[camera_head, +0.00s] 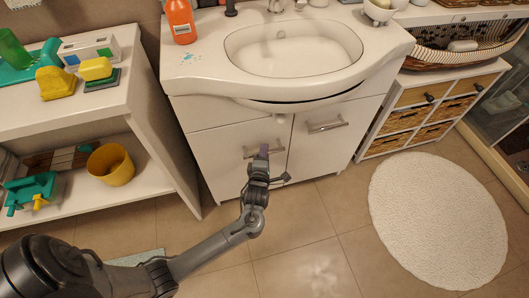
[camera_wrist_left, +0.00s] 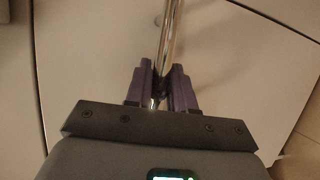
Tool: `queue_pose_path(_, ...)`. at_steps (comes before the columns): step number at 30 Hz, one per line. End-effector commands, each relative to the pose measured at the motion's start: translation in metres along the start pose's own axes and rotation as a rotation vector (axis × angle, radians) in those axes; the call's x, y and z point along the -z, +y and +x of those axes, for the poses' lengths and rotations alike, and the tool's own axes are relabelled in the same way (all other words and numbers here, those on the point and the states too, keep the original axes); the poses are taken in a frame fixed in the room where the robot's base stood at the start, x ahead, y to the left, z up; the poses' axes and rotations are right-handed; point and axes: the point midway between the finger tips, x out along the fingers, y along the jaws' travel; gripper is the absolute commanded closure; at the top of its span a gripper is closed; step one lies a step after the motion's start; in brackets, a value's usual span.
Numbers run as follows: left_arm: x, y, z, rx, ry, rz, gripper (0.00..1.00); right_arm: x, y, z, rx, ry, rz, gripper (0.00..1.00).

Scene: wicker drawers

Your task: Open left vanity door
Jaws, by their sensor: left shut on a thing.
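The left vanity door (camera_head: 215,160) is a white panel under the sink and looks shut, about flush with the right door (camera_head: 340,145). Its chrome bar handle (camera_head: 249,152) is partly hidden by my left gripper (camera_head: 264,153). In the left wrist view, the handle (camera_wrist_left: 172,35) runs down between the purple fingers of my left gripper (camera_wrist_left: 164,82), which is shut on it. The white door face (camera_wrist_left: 100,55) lies behind the fingers. My right gripper is not in view.
A white shelf (camera_head: 150,125) with sponges and a yellow cup (camera_head: 111,165) stands left of the vanity. A wicker drawer unit (camera_head: 400,120) stands to the right. A round white rug (camera_head: 437,220) lies at right. The tiled floor before the doors is clear apart from my arm.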

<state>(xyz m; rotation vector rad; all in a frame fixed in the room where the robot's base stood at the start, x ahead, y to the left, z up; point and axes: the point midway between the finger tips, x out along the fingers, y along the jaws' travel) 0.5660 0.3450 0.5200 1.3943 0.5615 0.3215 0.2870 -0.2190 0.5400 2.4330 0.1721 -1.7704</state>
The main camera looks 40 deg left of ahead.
Motion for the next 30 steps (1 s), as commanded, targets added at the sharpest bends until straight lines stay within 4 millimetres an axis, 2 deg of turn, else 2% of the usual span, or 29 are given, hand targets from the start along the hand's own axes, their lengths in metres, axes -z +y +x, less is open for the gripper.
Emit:
queue_pose_path(5, -0.001, 0.0, -0.011, 0.006, -0.039, 0.009, 1.0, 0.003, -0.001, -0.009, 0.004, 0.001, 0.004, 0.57)
queue_pose_path(11, -0.002, -0.003, -0.038, 0.016, -0.143, 0.03, 1.0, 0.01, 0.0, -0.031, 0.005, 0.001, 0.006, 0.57)
queue_pose_path(20, 0.005, -0.012, -0.102, 0.039, -0.402, 0.08, 1.0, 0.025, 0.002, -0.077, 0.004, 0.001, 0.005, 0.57)
queue_pose_path(30, 0.035, -0.023, -0.173, 0.061, -0.72, 0.138, 1.0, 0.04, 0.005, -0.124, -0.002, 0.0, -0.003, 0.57)
